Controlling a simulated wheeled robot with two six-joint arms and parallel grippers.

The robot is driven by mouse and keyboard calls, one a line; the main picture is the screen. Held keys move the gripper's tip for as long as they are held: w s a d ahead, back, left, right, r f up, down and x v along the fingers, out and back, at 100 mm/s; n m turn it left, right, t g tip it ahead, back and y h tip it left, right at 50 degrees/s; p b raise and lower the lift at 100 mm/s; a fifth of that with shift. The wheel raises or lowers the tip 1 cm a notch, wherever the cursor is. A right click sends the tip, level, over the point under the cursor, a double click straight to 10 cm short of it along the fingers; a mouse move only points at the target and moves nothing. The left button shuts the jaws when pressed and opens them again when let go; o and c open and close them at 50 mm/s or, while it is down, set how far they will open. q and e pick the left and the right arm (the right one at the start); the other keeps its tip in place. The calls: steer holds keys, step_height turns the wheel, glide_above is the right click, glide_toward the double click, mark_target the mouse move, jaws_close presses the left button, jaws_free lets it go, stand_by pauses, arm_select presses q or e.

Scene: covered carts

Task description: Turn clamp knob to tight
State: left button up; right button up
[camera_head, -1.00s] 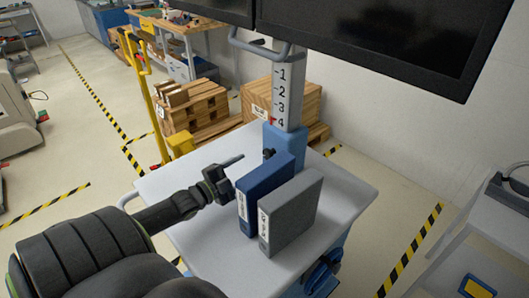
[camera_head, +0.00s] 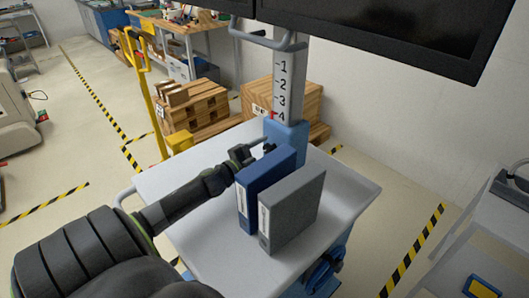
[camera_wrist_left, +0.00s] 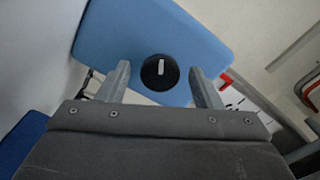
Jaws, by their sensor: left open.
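The clamp knob (camera_wrist_left: 160,72) is a round black knob with a white pointer line, on the face of a blue clamp block (camera_wrist_left: 190,35). In the left wrist view its pointer stands about upright. The block also shows in the head view (camera_head: 287,137) at the foot of a column with a number scale (camera_head: 284,85); a red marker sits near 4. My left gripper (camera_wrist_left: 163,85) is open, its two fingers on either side of the knob with gaps on both sides. In the head view my left gripper (camera_head: 255,148) is behind the blue binder. My right gripper is out of view.
A blue binder (camera_head: 265,190) and a grey binder (camera_head: 292,212) stand upright on the white cart top (camera_head: 340,205), close to my left arm. A black screen (camera_head: 390,35) is on the column above. The cart's right side is clear.

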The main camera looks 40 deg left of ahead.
arm_select(q)
steer(key=shift+w, duration=0.1)
stand_by(0.3)
steer(key=c, duration=1)
